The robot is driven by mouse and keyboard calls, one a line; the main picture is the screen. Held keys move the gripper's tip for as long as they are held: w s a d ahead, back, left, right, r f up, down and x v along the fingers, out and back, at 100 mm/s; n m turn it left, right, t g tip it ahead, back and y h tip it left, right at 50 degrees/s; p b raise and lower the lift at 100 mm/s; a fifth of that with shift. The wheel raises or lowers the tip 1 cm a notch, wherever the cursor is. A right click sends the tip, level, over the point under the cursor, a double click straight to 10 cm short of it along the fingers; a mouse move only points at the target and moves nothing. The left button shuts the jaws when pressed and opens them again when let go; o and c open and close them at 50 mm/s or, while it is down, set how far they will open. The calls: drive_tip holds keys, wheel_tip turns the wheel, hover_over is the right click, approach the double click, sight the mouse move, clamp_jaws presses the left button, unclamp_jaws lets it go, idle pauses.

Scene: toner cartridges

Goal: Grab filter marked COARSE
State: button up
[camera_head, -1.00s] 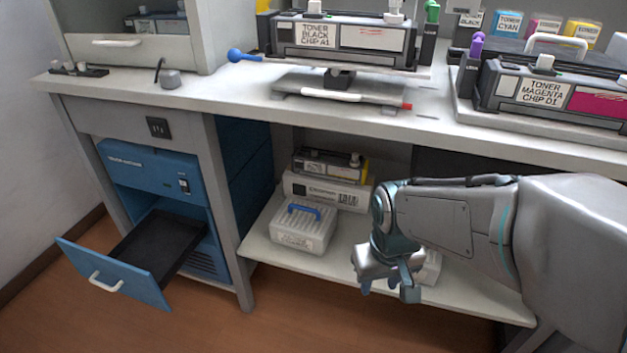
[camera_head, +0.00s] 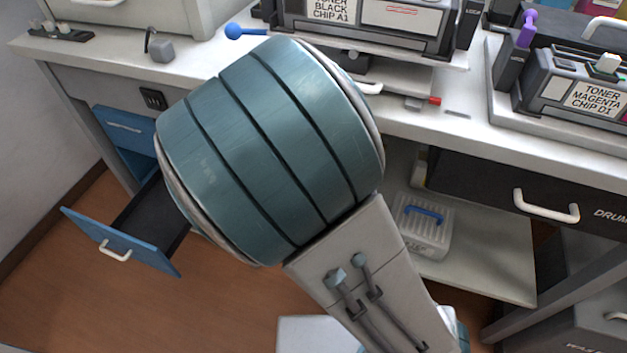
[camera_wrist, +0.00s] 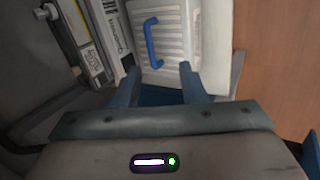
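A white ribbed filter box with a blue handle (camera_wrist: 172,38) lies just ahead of my gripper (camera_wrist: 160,70) in the wrist view. My gripper's two blue fingers are spread apart, with nothing visibly held between them. I cannot read COARSE on either box. In the head view my arm hides my gripper and the shelf's left part.
A white carton (camera_wrist: 112,30) and a dark cartridge (camera_wrist: 92,62) stand beside the near box. An open blue drawer (camera_head: 122,240) juts out at left. The desk edge (camera_head: 455,135) and a dark drawer with a white handle (camera_head: 546,206) overhang the shelf.

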drive_tip(key=shift+n+t, duration=0.3)
drive_tip(key=b+x, duration=0.1)
drive_tip(key=x, duration=0.1)
drive_tip(key=b+x, duration=0.1)
drive_tip(key=x, duration=0.2)
drive_tip(key=w+a+b+x, duration=0.1)
drive_tip(key=b+x, duration=0.1)
drive_tip(key=x, duration=0.1)
drive_tip(key=shift+w, duration=0.15)
drive_tip(key=shift+w+r+b+x, duration=0.15)
drive_tip(key=shift+b+x, duration=0.65)
drive_tip(key=shift+x, duration=0.5)
drive_tip(key=shift+w+r+b+x, duration=0.1)
drive_tip(key=shift+b+x, duration=0.65)
drive_tip(key=shift+x, duration=0.6)
drive_tip(key=shift+d, duration=0.15)
clamp_jaws()
